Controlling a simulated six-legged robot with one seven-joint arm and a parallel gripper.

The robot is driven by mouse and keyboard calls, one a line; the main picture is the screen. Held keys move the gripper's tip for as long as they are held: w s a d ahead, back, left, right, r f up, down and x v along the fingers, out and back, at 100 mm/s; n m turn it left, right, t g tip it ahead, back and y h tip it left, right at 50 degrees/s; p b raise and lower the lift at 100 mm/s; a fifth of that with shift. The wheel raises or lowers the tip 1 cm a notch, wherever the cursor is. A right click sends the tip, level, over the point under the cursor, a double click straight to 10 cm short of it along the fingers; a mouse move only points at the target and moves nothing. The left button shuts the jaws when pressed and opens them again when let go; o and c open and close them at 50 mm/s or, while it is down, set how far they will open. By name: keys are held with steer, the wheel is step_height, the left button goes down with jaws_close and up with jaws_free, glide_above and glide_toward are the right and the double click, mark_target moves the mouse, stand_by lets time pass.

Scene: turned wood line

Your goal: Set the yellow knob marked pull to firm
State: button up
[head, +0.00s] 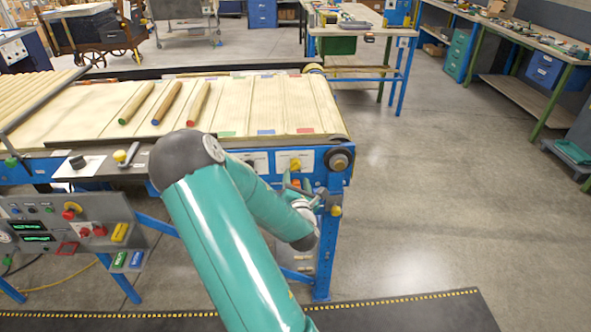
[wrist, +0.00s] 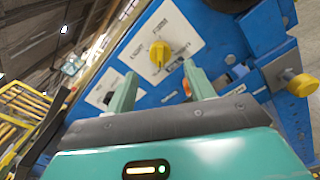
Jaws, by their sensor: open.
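The yellow knob (head: 295,164) sits on a white plate on the conveyor's blue front rail. In the wrist view the yellow knob (wrist: 159,54) shows close up, with printed words around its plate (wrist: 184,30) too small to read surely. Its grip lies roughly up and down in that tilted picture. My gripper (wrist: 159,70) is open and empty, its two fingers pointing at the plate, one on each side below the knob in the picture. No touch on the knob shows. In the head view my gripper (head: 302,187) is just below and right of the plate, partly hidden by my arm.
A dark roller end (head: 339,160) stands right of the plate. A second yellow knob (wrist: 300,84) juts from the blue frame at right. A control panel (head: 75,228) is at the left. Turned rods (head: 167,103) lie on the belt. Floor at right (head: 430,200) is clear.

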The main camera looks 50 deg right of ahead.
mark_target(295, 169)
steer(key=x, duration=0.6)
steer(key=shift+w+d, duration=0.1)
steer(key=c, duration=1)
